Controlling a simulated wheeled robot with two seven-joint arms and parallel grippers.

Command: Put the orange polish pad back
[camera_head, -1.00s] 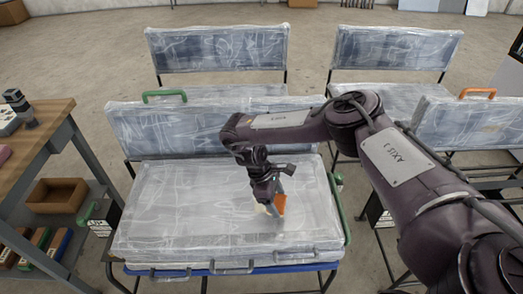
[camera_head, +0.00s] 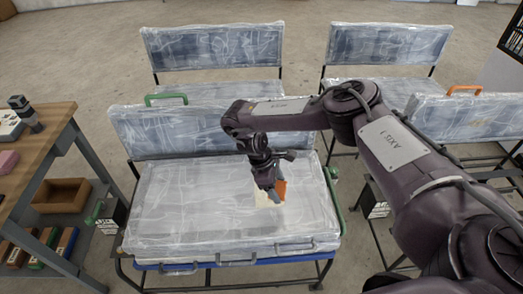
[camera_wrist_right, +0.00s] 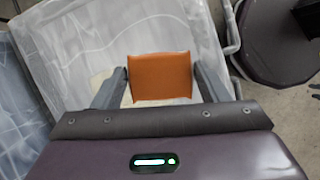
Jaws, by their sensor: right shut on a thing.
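The orange polish pad (camera_head: 280,188) is a small flat piece over the front bench seat, right of the seat's middle. My right gripper (camera_head: 271,187) is shut on it. The right wrist view shows the pad (camera_wrist_right: 160,77) held between the two grey fingers, its broad face toward the camera. I cannot tell whether the pad touches the seat. A pale cream patch (camera_head: 264,199) lies on the seat (camera_head: 190,215) beside the gripper and is partly hidden by it. My left gripper is not in view.
Plastic-wrapped benches stand behind and to the right. A wooden workbench (camera_head: 50,112) at the left holds a pink block (camera_head: 8,161) and a dark-topped device (camera_head: 24,110). Its lower shelf has an open brown box (camera_head: 62,196) and several colored blocks (camera_head: 66,242). Most of the seat is clear.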

